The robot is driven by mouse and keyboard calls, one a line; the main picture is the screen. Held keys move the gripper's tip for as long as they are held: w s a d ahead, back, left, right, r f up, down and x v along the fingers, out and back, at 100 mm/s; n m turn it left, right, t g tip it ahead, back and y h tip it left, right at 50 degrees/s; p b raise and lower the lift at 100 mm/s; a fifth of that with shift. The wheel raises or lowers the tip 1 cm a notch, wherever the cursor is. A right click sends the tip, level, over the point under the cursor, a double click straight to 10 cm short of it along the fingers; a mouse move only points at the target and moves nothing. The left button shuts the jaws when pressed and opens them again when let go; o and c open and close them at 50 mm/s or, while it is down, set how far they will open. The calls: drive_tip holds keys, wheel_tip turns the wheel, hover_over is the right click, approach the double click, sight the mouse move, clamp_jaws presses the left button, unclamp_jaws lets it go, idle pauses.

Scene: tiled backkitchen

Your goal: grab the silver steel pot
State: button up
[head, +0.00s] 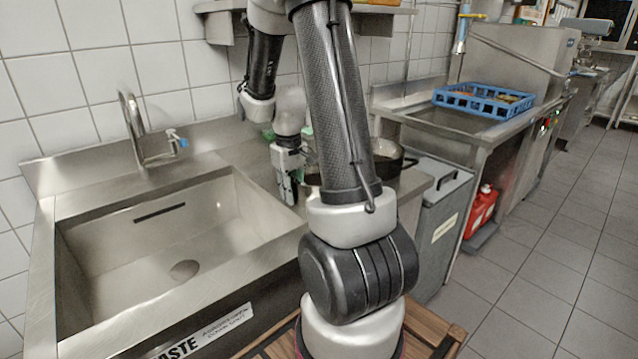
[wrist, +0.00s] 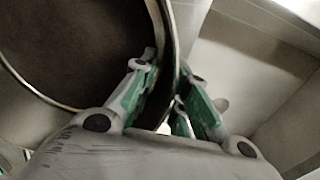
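The steel pot (head: 389,166) stands on the counter right of the sink in the head view, largely hidden behind my arm. In the wrist view the round pot (wrist: 85,45), with a dark inside and a pale rim, fills the upper left. My gripper (head: 289,178) points down at the pot's left side. In the wrist view my gripper (wrist: 172,75) straddles the pot wall, one green-padded finger inside and one outside. The fingers stand apart. Whether either pad touches the wall is not clear.
A sink basin (head: 170,245) with a tap (head: 137,130) lies left of my gripper. A grey bin (head: 440,215) stands to the right. A blue rack (head: 484,99) sits on the farther counter, with a red canister (head: 481,211) below. The tiled floor at right is clear.

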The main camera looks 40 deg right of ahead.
clamp_jaws()
drive_tip(key=shift+r, duration=0.1)
